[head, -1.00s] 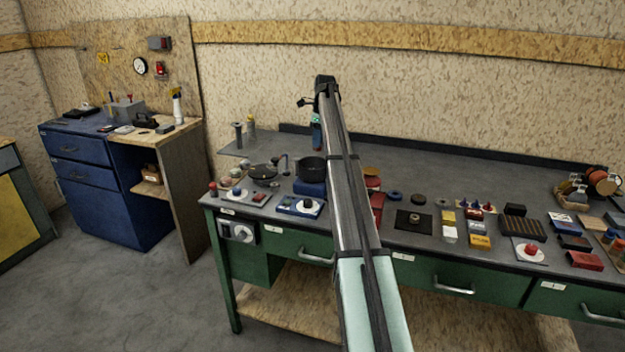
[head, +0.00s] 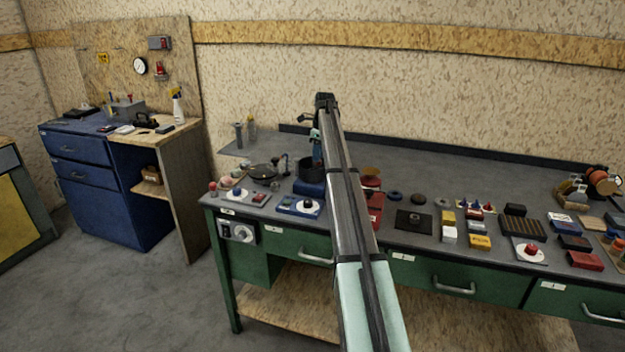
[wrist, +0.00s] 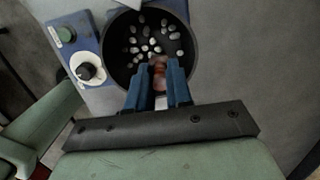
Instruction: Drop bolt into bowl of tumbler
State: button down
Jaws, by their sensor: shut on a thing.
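The tumbler's black round bowl (wrist: 178,22) fills the upper middle of the wrist view, with several pale stones inside. In the head view the bowl (head: 307,172) sits on its blue base (head: 308,188), partly behind my arm. My gripper (wrist: 158,68) has blue fingers that reach over the near part of the bowl's opening. They are shut on a small reddish-brown piece, seemingly the bolt (wrist: 158,78), mostly hidden between them. In the head view my gripper is largely hidden by my arm.
A blue control panel (head: 298,206) with a knob (wrist: 88,70) and green button (wrist: 65,34) stands beside the bowl. A dark pan (head: 263,171) lies to the left. Several small boxes and tools crowd the bench's front right. The back of the bench is clear.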

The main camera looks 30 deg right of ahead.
jog(key=c, duration=0.9)
grip_release()
jog(key=shift+c, duration=0.2)
jog(key=shift+r, duration=0.1)
notch_tip(320, 180, up, 14)
jog(key=s+d, duration=0.1)
jog(key=shift+f, duration=0.2)
jog(key=shift+f, duration=0.1)
